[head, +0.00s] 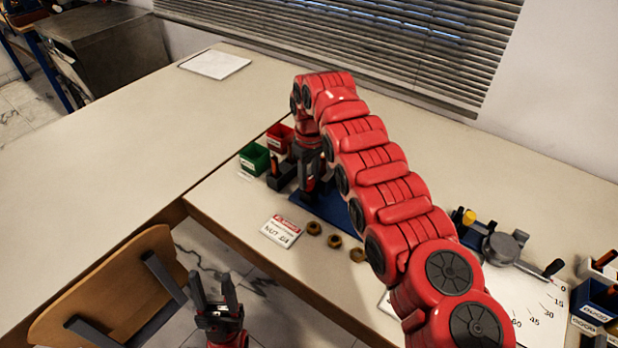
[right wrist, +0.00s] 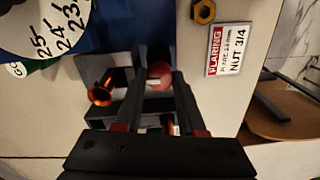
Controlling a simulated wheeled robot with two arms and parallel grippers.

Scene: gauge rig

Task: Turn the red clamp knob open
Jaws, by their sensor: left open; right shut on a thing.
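The red clamp knob (right wrist: 159,75) shows in the right wrist view as a round red piece with a small pale mark. It sits between the fingertips of my right gripper (right wrist: 158,68), which is shut on it. In the head view my right gripper (head: 311,184) points down at the dark fixture by the blue mat (head: 330,209), and the knob is hidden there. A copper-coloured tube end (right wrist: 102,92) shows left of the knob in the right wrist view. My left gripper (head: 213,283) is open and empty, over the floor in front of the table.
Several brass nuts (head: 335,241) and a sign card (head: 281,231) lie near the front edge. Green (head: 254,158) and red (head: 280,137) bins stand left of the fixture. A wooden chair (head: 100,290) is near my left gripper. A bending tool (head: 502,247) lies at right.

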